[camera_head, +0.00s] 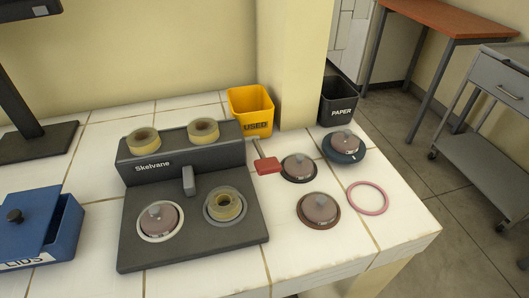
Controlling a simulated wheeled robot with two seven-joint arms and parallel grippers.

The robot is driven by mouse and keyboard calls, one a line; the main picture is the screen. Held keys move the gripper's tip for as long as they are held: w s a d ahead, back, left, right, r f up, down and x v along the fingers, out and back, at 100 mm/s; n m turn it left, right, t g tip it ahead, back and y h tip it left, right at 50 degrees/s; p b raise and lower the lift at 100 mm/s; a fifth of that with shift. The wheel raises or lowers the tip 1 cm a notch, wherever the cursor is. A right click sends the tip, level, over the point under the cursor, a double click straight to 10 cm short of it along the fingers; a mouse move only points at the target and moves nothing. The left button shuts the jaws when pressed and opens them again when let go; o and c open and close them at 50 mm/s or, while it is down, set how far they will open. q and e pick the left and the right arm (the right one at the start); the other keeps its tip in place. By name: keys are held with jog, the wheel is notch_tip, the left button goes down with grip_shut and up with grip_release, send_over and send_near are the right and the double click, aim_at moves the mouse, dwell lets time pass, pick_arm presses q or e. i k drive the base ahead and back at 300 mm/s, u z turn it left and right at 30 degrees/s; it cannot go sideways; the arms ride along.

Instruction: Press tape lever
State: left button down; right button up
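A dark grey machine marked "Skelvane" (138,228) stands on the white tiled bench. A lever with a red paddle (267,166) sticks out at the right side of its raised back block; the paddle looks tilted, and nothing touches it. Two tape rolls, one left (144,141) and one right (203,130), sit on top of the block. A short grey upright tab (188,180) stands at the block's front. A lidded dish (159,218) sits in the left round seat and another tape roll (224,206) in the right one. Neither of my grippers is in view.
Right of the machine are several knobbed dishes on rings (299,167) and an empty pink ring (368,197). Behind stand a yellow "USED" bin (250,107) and a black "PAPER" bin (338,101). A blue "LIDS" box (65,230) is at left. The front right bench is clear.

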aim_at(264, 165)
jog(key=u, duration=0.05)
jog(key=k, duration=1)
jog(key=u, duration=0.3)
jog(key=i, duration=0.5)
jog(key=z, duration=0.05)
